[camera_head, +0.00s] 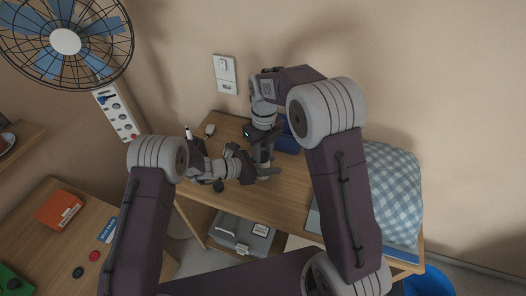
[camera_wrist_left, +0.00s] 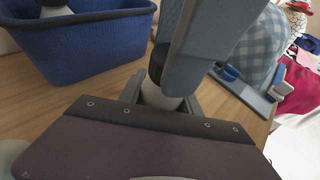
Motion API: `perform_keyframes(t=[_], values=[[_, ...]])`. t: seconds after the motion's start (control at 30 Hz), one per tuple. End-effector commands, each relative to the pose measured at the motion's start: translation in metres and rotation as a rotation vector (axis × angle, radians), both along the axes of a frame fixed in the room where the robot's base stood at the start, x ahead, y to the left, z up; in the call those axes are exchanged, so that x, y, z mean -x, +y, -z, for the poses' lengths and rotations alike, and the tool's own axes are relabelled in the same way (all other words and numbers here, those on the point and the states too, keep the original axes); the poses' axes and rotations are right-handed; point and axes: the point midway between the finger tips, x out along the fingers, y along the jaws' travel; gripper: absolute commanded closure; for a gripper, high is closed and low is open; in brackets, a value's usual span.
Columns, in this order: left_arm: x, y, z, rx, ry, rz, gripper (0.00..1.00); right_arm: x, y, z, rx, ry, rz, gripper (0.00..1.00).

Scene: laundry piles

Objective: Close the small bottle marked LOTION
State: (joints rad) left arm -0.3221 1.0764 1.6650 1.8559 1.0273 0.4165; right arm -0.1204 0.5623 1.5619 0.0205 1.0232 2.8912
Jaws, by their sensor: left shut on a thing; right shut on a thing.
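The small bottle (camera_wrist_left: 158,97) shows in the left wrist view as a pale body under a black cap (camera_wrist_left: 157,64). My left gripper (camera_wrist_left: 161,100) is shut around the pale body. The grey fingers of my right gripper (camera_wrist_left: 200,45) come down from above and are shut at the cap. In the head view, my left gripper (camera_head: 257,173) and right gripper (camera_head: 266,162) meet over the wooden table (camera_head: 293,187) and mostly hide the bottle. No LOTION marking is readable. I cannot tell whether the cap is fully seated.
A blue basket (camera_wrist_left: 85,48) stands close by, partly behind my right arm in the head view. A checked pillow (camera_head: 392,185) lies at the table's right. A grey tray (camera_head: 240,236) is on the lower shelf. The fan (camera_head: 66,41) and another table (camera_head: 45,240) are left.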

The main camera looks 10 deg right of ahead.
Motion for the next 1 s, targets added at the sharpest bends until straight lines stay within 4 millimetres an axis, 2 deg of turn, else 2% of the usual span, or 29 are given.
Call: perform_keyframes(t=[0.3,0.33,0.4,0.67,0.9,1.0], values=[[0.000,0.000,0.001,-0.001,0.001,0.000,1.00,-0.001,0.000,0.000,0.000,-0.002,0.027,1.00],[0.000,0.000,0.001,-0.001,0.001,0.000,1.00,-0.001,0.000,0.000,0.000,-0.002,0.027,0.63],[0.000,0.000,0.001,-0.001,0.001,0.000,1.00,0.000,0.000,0.000,0.000,-0.002,0.027,0.47],[0.000,0.000,0.000,-0.001,0.001,0.000,1.00,-0.001,0.000,-0.003,0.000,-0.003,0.025,0.47],[0.000,0.000,0.000,-0.001,0.000,0.000,1.00,-0.001,0.000,-0.036,-0.001,-0.005,0.025,0.47],[0.000,0.000,0.000,-0.001,0.000,0.000,1.00,-0.001,0.000,-0.044,0.000,-0.003,0.025,0.47]])
